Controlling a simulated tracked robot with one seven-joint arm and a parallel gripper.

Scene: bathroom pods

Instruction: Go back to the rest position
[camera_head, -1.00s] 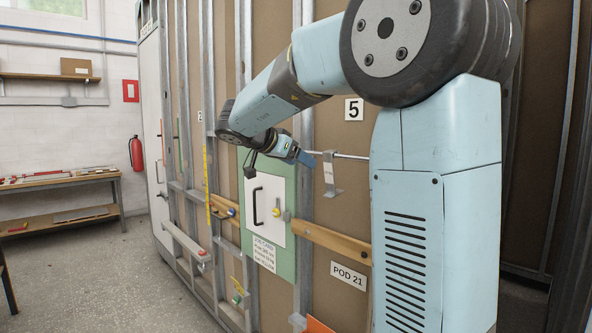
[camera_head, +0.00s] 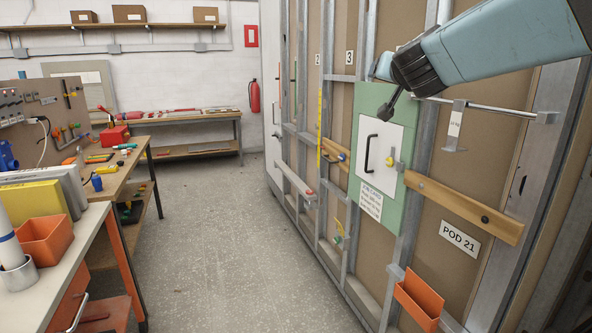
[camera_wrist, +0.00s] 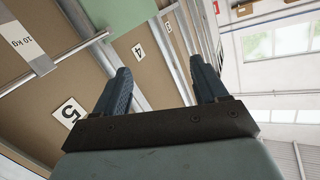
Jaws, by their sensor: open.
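My gripper (camera_wrist: 162,88) shows in the wrist view with its two blue fingers apart and nothing between them. The wrist view is turned, with the pod wall (camera_wrist: 90,85) at the left and the windows at the right. In the head view my arm reaches in from the upper right, in front of the pod wall (camera_head: 497,150). The gripper's fingers cannot be made out in the head view.
A green panel with a white door (camera_head: 378,150) stands on the wall below my arm. A metal rod (camera_head: 490,107), a wooden rail (camera_head: 465,207) and an orange bin (camera_head: 420,298) stick out nearby. Workbenches (camera_head: 130,160) stand left; the floor (camera_head: 205,240) between is clear.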

